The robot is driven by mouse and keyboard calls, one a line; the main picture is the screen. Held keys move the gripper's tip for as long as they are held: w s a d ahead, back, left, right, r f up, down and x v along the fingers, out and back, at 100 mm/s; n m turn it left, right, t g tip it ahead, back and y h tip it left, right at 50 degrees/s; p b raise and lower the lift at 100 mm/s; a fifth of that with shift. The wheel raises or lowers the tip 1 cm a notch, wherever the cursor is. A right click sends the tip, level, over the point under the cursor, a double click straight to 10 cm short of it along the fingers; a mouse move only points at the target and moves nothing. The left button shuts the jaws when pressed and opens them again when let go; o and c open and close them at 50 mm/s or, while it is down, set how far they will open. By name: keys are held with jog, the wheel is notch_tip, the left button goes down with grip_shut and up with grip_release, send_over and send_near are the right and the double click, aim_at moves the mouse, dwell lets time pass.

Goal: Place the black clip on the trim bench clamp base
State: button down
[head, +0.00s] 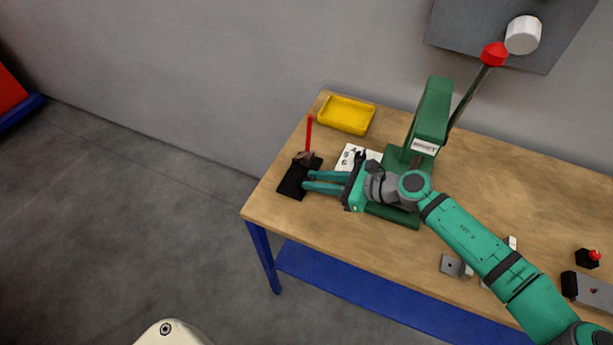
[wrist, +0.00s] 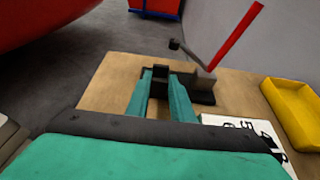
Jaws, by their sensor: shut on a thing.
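My gripper (head: 305,181) reaches left over the bench, its two teal fingers low at the trim bench clamp. In the wrist view the fingers (wrist: 161,78) are shut on the small black clip (wrist: 160,72), held at the fingertips. The clamp base is a flat black plate (head: 289,184) near the bench's left end, with a grey-brown block and an upright red lever (head: 309,134). In the wrist view the base (wrist: 203,98) shows right of the fingers. The clip looks over or on the plate; I cannot tell whether they touch. In the head view the clip cannot be told from the plate.
A yellow tray (head: 346,115) stands at the back left of the wooden bench (head: 480,160). A white card (head: 350,157) lies behind my gripper. A green press (head: 430,115) stands beside my arm. Small grey parts (head: 452,265) and a red-button box (head: 588,258) lie to the right.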

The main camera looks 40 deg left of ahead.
jog(key=a, duration=0.3)
jog(key=shift+w+a+f, duration=0.1)
jog(key=shift+a+f, duration=0.05)
jog(key=shift+a, duration=0.2)
jog(key=shift+f, duration=0.5)
jog(key=shift+d+f, duration=0.1)
jog(key=shift+d, duration=0.1)
jog(key=shift+f, duration=0.1)
jog(key=c, duration=2)
grip_release()
jog(key=o, duration=0.5)
jog(key=shift+c, duration=0.2)
jog(key=shift+a, duration=0.15)
